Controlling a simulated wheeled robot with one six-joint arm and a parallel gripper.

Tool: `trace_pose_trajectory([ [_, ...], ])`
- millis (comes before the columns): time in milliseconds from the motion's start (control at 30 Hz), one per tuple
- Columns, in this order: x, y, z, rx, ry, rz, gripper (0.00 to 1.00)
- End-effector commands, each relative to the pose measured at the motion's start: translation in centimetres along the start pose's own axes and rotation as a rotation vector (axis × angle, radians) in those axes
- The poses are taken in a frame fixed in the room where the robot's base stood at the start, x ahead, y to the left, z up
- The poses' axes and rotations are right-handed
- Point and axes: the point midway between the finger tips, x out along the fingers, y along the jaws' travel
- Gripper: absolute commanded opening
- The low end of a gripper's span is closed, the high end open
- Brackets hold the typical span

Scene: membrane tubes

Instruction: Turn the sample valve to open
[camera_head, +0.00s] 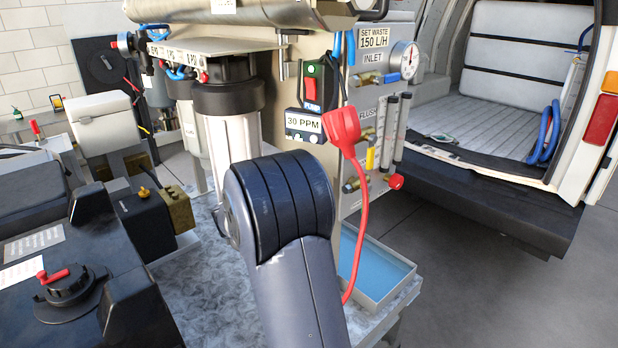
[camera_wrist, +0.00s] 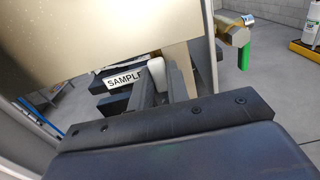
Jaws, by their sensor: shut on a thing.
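A white label reading SAMPLE (camera_wrist: 125,78) shows in the wrist view, just left of my gripper's fingers. My gripper (camera_wrist: 172,78) reaches up under a beige panel, with its dark fingers close together. It is shut on a pale, rounded piece (camera_wrist: 157,75) by the label, which looks like the sample valve's handle. The fingers and panel hide most of the valve, so I cannot tell which way it is turned. In the head view my dark arm covers the middle, and neither my gripper nor the sample valve shows.
A brass valve with a green handle (camera_wrist: 243,55) stands right of my gripper. In the head view a red plug (camera_head: 342,126) with a red cable hangs before the panel, near a gauge (camera_head: 405,59). A blue tray (camera_head: 400,277) lies below. The floor at right is clear.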

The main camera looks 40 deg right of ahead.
Motion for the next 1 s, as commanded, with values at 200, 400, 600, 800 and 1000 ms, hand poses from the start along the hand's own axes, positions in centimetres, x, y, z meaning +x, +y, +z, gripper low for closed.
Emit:
trace_pose_trajectory([
  [200,-0.02,0.14,0.00,-0.031,0.000,0.001,0.00],
  [400,-0.02,0.15,-0.05,-0.035,0.000,0.001,0.00],
  [600,-0.01,0.15,-0.05,-0.035,0.000,0.001,0.18],
  [800,-0.01,0.14,-0.04,-0.034,0.000,0.001,0.34],
  [1000,0.00,0.13,-0.02,-0.033,0.000,0.000,0.38],
])
